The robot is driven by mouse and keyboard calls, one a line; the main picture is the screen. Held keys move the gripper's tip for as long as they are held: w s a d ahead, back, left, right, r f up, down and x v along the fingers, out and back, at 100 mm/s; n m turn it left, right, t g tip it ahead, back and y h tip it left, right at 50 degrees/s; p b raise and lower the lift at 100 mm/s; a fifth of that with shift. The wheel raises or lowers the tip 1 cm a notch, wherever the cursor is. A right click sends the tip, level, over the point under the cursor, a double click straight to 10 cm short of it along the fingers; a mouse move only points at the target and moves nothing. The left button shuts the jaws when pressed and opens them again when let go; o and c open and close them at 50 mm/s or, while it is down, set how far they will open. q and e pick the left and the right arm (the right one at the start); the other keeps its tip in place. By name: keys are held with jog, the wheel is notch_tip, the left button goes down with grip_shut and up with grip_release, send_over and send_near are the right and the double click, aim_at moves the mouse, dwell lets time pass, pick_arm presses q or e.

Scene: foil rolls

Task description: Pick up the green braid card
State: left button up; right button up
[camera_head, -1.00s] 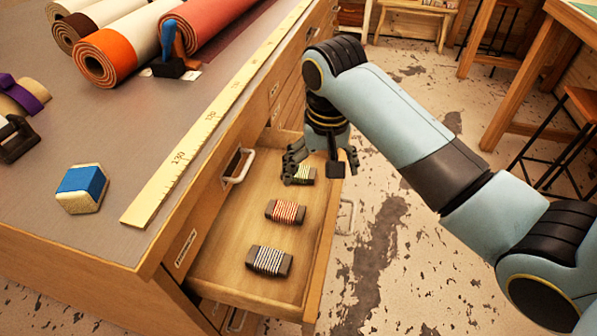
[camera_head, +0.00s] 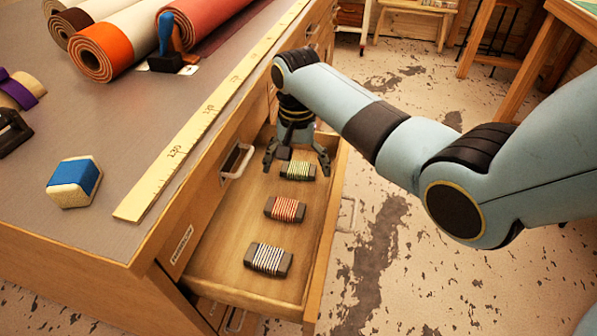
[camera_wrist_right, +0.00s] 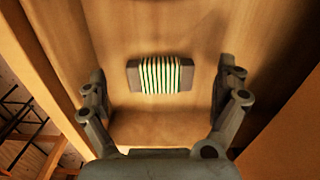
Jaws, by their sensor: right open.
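The green braid card (camera_head: 298,170) is a dark card wound with green and cream braid. It lies flat in the open drawer (camera_head: 222,258), the farthest of three cards in the head view. In the right wrist view the green braid card (camera_wrist_right: 160,75) lies ahead of the fingers, crosswise between their lines. My right gripper (camera_head: 297,164) is open and empty, just behind the card in the head view, its fingers spread wide to either side. The right gripper also shows in the wrist view (camera_wrist_right: 160,100). I cannot tell its exact height above the card. My left gripper is not in view.
A red-wound card (camera_head: 285,209) and a white-wound card (camera_head: 268,259) lie nearer in the drawer. The drawer walls stand close on both sides. On the worktop are a yellow ruler (camera_head: 172,152), a blue-and-cream block (camera_head: 74,182) and several rolls (camera_head: 101,52).

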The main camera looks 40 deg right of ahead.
jog(key=shift+f, duration=0.8)
jog(key=c, duration=1.2)
